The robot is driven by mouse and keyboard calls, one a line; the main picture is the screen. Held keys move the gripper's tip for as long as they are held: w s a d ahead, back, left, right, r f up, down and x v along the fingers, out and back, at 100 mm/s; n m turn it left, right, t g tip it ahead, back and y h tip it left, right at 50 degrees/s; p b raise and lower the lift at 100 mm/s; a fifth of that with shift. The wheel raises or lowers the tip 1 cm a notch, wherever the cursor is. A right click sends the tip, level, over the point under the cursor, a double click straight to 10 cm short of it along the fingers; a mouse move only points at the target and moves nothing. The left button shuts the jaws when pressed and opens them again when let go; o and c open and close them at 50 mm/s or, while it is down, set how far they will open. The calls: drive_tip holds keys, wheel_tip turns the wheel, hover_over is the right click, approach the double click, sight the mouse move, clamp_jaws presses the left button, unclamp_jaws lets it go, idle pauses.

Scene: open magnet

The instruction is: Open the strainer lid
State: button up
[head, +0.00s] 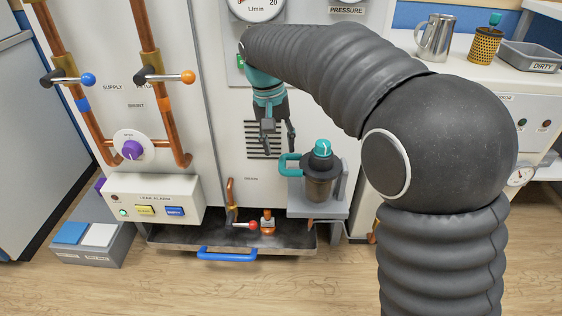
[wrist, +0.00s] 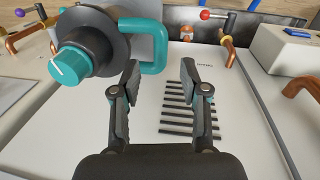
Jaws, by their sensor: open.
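The strainer (head: 319,188) stands on a small grey shelf, with a dark lid (head: 320,164) topped by a teal knob (head: 321,149) and a teal loop handle (head: 288,163) on its left side. The lid looks seated on the body. My gripper (head: 278,148) is open and empty, above and left of the strainer, in front of the vent slots. In the wrist view the strainer's teal knob (wrist: 73,65) and dark lid (wrist: 104,40) are at upper left. The teal handle (wrist: 158,50) lies beyond my left fingertip, and my gripper (wrist: 161,68) shows spread fingers with nothing between them.
The grey shelf (head: 318,211) carries the strainer. Below it is a dark drip tray (head: 185,237) with a blue handle (head: 227,254), and a red-knobbed drain valve (head: 252,225). Copper pipes and a leak alarm box (head: 152,199) are at left. A counter with a metal jug (head: 436,38) is at right.

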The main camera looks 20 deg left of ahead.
sight(282, 162)
drive_tip(key=shift+w+d+f+b, duration=0.1)
drive_tip(key=shift+d+f+b, duration=0.1)
drive_tip(key=shift+f, duration=1)
drive_tip(key=shift+d+f+b, duration=0.15)
drive_tip(key=shift+f+b, duration=0.05)
drive_tip(key=shift+f, duration=0.95)
clamp_jaws()
